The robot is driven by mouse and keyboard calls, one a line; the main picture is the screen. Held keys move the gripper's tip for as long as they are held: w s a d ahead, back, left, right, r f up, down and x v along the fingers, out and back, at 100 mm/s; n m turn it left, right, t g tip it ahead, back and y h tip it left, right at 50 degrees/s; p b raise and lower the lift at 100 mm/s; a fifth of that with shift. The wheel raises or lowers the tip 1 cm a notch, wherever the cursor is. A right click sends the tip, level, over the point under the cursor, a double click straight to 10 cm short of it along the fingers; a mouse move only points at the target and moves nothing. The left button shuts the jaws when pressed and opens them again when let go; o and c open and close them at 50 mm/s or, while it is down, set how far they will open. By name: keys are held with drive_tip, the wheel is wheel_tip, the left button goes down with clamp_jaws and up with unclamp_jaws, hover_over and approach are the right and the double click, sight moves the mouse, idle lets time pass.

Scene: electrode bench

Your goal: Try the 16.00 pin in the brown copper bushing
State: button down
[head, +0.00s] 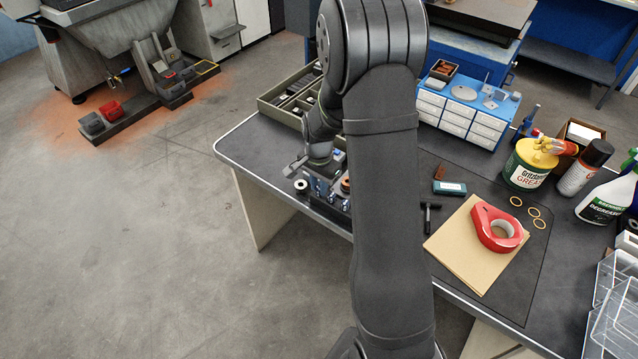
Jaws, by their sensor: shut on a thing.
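My gripper (317,172) is low over the front left part of the bench, just above a small dark fixture block (325,193) with blue and silver parts. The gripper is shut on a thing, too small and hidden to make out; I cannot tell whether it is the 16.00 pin. A small copper-brown ring (346,184), which looks like the brown copper bushing, shows at the block's right end, partly hidden by my arm. A dark round part with a pale centre (301,186) is at the block's left end. I cannot see any pin in a bore.
My arm hides the bench's middle. A divided tray (268,109) stands behind the gripper.

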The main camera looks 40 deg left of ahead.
drive_tip(key=c, duration=1.2)
unclamp_jaws()
drive_tip(key=shift+c, duration=0.2)
wheel_tip(320, 180, up, 17)
drive_tip(key=shift+r, duration=0.2)
drive_tip(key=shift+r, duration=0.15)
wheel_tip(320, 180, up, 5)
drive_tip(key=shift+f, duration=0.15)
drive_tip(key=shift+f, duration=0.1)
wheel_tip(320, 180, down, 13)
drive_tip(key=shift+f, duration=0.15)
